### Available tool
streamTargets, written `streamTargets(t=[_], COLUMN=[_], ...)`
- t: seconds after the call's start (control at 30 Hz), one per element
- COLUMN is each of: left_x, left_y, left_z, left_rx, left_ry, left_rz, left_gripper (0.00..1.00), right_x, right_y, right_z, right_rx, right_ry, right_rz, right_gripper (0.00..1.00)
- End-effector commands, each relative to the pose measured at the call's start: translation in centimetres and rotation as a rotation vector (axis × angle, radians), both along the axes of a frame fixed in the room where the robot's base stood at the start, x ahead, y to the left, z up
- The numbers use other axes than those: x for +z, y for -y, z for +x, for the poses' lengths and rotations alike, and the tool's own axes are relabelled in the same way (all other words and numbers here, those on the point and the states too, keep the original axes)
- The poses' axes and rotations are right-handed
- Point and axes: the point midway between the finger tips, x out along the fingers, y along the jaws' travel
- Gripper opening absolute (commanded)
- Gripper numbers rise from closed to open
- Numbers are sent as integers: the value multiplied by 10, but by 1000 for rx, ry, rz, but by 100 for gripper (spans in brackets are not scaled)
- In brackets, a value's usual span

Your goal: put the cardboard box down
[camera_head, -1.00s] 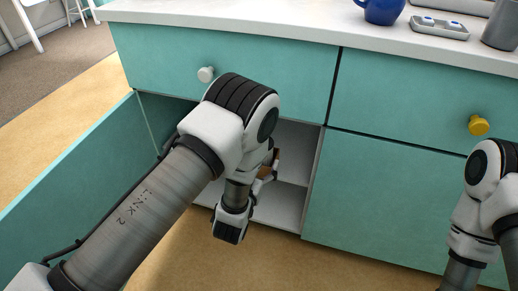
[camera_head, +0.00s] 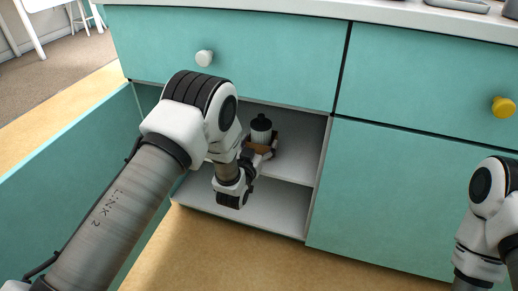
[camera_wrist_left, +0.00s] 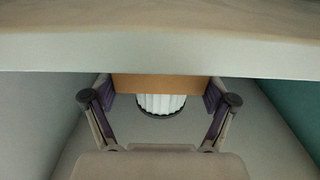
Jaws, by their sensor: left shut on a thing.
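The cardboard box (camera_head: 259,144) is a small brown thing inside the open lower cabinet, partly hidden by my left gripper. My left gripper (camera_head: 263,151) reaches in from the front and is shut on it. In the left wrist view the box (camera_wrist_left: 160,84) is between the two fingers, and a pale board edge cuts off its upper part. I cannot tell whether the box touches the shelf. My right arm is at the right edge; its gripper is out of view.
The cabinet's middle shelf (camera_head: 296,163) has bare room to the right. The open teal door (camera_head: 68,160) stands at left. Closed drawers and the counter are above.

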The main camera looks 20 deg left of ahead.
Motion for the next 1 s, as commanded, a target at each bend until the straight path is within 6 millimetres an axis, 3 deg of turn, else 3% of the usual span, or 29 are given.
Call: streamTargets(t=[0.33, 0.37, 0.4, 0.8, 1.0], left_x=[-4, -4, -3, 1, 3], left_y=[0, 0, 0, 0, -1], left_z=[0, 0, 0, -1, -37], left_rx=[1, 1, 1, 1, 1], left_ry=[2, 1, 1, 1, -6], left_rz=[0, 0, 0, 0, -1], left_gripper=[50, 88, 100, 100, 100], right_x=[-2, -2, -1, 1, 21], right_y=[0, 0, 0, 0, 0], right_z=[1, 0, 0, 0, -1], right_rx=[-1, -1, -1, -1, 3], right_ry=[1, 1, 1, 0, -2], right_rz=[0, 0, 0, 0, 0], right_gripper=[40, 40, 40, 40, 40])
